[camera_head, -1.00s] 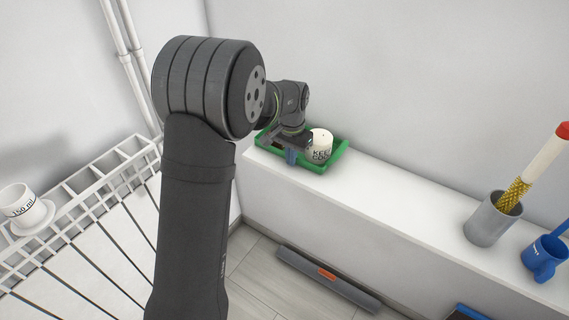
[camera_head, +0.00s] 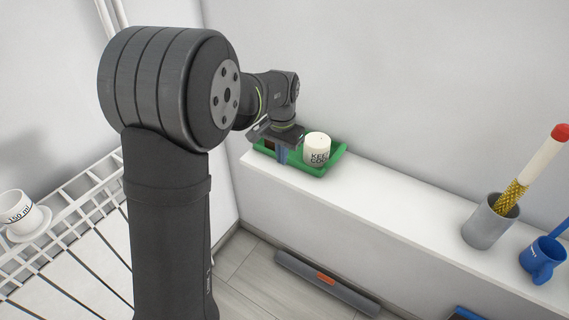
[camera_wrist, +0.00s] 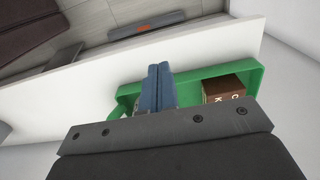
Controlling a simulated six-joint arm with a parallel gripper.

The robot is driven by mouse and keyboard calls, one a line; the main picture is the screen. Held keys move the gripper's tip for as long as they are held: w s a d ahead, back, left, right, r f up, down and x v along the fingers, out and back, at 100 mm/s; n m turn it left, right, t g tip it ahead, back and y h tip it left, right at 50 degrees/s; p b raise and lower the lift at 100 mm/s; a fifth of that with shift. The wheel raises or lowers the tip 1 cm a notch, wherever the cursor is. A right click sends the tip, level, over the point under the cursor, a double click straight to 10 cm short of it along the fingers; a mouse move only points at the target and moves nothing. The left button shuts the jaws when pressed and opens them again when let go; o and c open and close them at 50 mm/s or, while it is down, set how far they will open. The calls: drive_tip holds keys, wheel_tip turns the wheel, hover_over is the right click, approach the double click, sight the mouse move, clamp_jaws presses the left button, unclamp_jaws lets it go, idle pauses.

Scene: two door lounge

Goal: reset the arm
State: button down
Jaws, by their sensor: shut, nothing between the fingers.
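My gripper (camera_head: 282,156) is above the left part of a green tray (camera_head: 318,169) on the white ledge, at the far end of my arm. In the wrist view its blue fingers (camera_wrist: 155,90) are together with nothing between them, in front of the tray's rim (camera_wrist: 258,76). A white cylinder with dark lettering (camera_head: 317,150) stands in the tray just right of my gripper. A brown box with pale letters (camera_wrist: 222,88) lies in the tray, partly hidden by the gripper body.
The white ledge (camera_head: 400,208) runs right, clear up to a grey cup (camera_head: 490,222) holding a red-tipped rod (camera_head: 541,162). A blue mug (camera_head: 543,258) stands beyond it. At left, a white cup (camera_head: 18,212) sits on a slatted white rack (camera_head: 70,202). A grey bar (camera_head: 325,282) lies on the floor.

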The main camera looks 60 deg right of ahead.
sight(288, 170)
drive_tip(key=shift+r, duration=2.4)
wheel_tip(288, 170, down, 10)
drive_tip(key=shift+r, duration=0.2)
drive_tip(key=d, duration=0.4)
drive_tip(key=shift+f, duration=0.25)
drive_tip(key=shift+a, duration=0.3)
